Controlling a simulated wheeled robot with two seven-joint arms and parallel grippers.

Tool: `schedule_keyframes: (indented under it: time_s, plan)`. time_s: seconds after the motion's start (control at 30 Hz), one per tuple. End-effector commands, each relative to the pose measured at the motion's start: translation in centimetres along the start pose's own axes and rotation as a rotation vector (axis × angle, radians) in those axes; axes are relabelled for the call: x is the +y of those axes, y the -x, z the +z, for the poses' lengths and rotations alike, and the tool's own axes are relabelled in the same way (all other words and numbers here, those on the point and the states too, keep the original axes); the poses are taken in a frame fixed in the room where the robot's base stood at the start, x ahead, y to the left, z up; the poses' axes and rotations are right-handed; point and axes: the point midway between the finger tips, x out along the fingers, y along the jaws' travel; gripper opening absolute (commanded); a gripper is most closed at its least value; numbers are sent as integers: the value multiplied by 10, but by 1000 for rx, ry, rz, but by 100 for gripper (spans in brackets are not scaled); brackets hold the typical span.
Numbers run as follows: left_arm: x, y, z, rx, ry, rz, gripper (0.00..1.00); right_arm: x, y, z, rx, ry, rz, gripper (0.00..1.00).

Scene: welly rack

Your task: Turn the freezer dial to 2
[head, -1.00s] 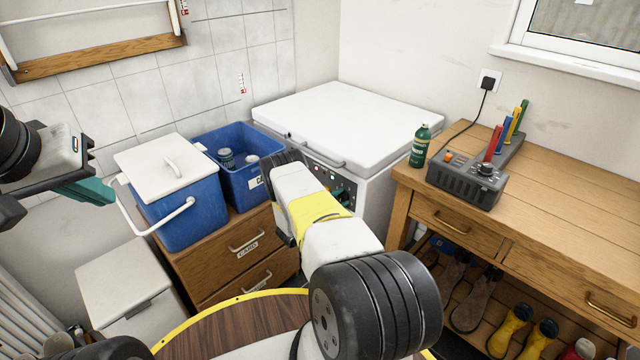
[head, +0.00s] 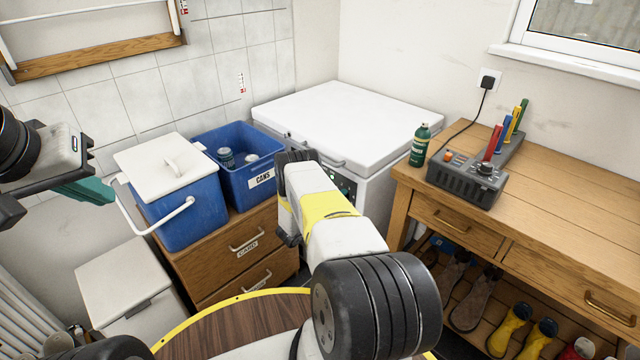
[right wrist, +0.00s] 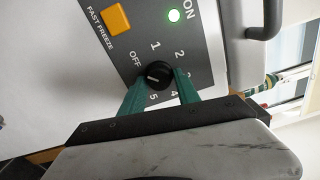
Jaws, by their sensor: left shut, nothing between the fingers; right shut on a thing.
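The white chest freezer (head: 345,120) stands at the back in the head view, its control panel (head: 346,186) mostly hidden by my right arm. In the right wrist view the black dial (right wrist: 157,75) sits on the grey panel, ringed by OFF and numbers. Its short white mark lies on the dial's left side, towards the OFF side; the exact setting is hard to read. My right gripper (right wrist: 158,80) has its teal fingers shut on the dial, one on each side. My left gripper (head: 104,192) is shut and empty at the far left, beside the blue cool box.
An orange FAST FREEZE button (right wrist: 117,18), a lit green light (right wrist: 173,15) and a grey handle (right wrist: 264,20) are near the dial. A blue cool box (head: 190,212) and blue bin (head: 250,180) stand left of the freezer. A wooden bench (head: 560,205) is right.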

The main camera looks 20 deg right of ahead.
Motion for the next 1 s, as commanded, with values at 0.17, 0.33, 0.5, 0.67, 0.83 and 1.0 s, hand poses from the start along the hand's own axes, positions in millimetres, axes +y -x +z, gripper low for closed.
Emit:
schedule_keyframes:
  time_s: [0.17,0.33,0.5,0.67,0.83,1.0]
  plan:
    - [0,0,0,0,0,0,0,1,0,0,-1,-25,2,0]
    - [0,0,0,0,0,0,0,1,0,0,-1,-30,2,0]
    - [0,0,0,0,0,0,0,1,0,0,-1,-29,2,0]
    - [0,0,0,0,0,0,0,1,0,0,-1,-29,2,58]
    - [0,0,0,0,0,0,0,0,0,0,0,-29,1,59]
    - [0,0,0,0,0,0,0,1,2,0,-1,-29,1,59]
